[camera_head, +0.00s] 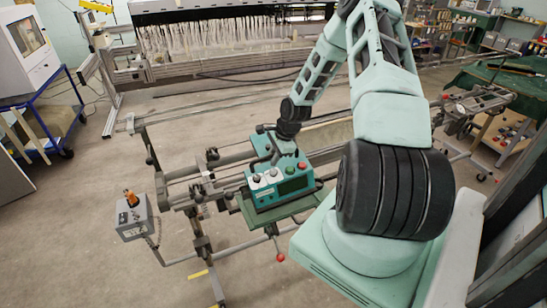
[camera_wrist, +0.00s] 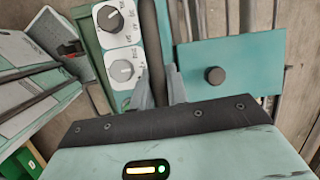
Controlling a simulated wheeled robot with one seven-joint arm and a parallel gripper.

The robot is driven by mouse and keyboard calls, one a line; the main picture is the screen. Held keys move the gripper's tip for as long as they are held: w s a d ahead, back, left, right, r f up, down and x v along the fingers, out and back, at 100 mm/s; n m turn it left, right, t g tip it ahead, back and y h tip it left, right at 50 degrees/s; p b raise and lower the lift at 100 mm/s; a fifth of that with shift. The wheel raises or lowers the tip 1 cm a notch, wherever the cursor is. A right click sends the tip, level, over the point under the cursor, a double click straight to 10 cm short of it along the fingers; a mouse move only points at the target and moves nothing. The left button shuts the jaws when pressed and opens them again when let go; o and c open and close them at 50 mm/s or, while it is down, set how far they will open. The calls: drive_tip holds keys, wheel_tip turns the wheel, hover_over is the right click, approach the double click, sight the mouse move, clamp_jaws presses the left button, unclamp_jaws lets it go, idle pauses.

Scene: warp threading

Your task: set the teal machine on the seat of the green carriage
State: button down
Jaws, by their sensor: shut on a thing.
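The teal machine (camera_head: 282,183), a box with knobs and coloured buttons, is upright in the middle of the head view. The green carriage's flat seat (camera_head: 262,222) shows directly beneath it, mostly hidden by the machine. I cannot tell whether the machine touches the seat or hangs just above it. My gripper (camera_wrist: 160,92) is shut on the machine's dark handle, between the white knob panel and a teal plate with a black knob in the wrist view. In the head view my wrist hides the fingertips.
Metal rails and frame bars (camera_head: 190,172) run around the carriage. A grey control box (camera_head: 133,217) with an orange knob stands on an arm at left. A red-balled lever (camera_head: 280,257) hangs below the seat. A loom (camera_head: 230,45) stands behind.

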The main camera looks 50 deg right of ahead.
sight(268, 174)
drive_tip(key=shift+s+a+f, duration=0.3)
drive_tip(key=shift+s+a, duration=0.4)
drive_tip(key=shift+a, duration=0.1)
drive_tip(key=shift+a+r+n+p, duration=0.2)
drive_tip(key=shift+r+n+p, duration=0.1)
drive_tip(key=shift+p, duration=0.1)
drive_tip(key=shift+s+a+r, duration=0.1)
drive_tip(key=shift+s+a, duration=0.05)
drive_tip(key=shift+a, duration=0.25)
drive_tip(key=shift+a, duration=0.15)
idle(0.7)
drive_tip(key=shift+f+b, duration=0.3)
drive_tip(key=shift+f, duration=0.5)
idle(1.2)
drive_tip(key=shift+w+d+f+g+y+b, duration=0.15)
drive_tip(key=shift+w+d+f+y, duration=0.15)
drive_tip(key=shift+d+f+y, duration=0.2)
drive_tip(key=shift+w+d+f+g+y+b, duration=0.15)
drive_tip(key=shift+w+d+f+y, duration=0.2)
drive_tip(key=shift+d+f, duration=0.2)
idle(1.5)
drive_tip(key=shift+s+d, duration=0.1)
drive_tip(key=c, duration=1.3)
unclamp_jaws()
drive_tip(key=shift+d+r, duration=0.1)
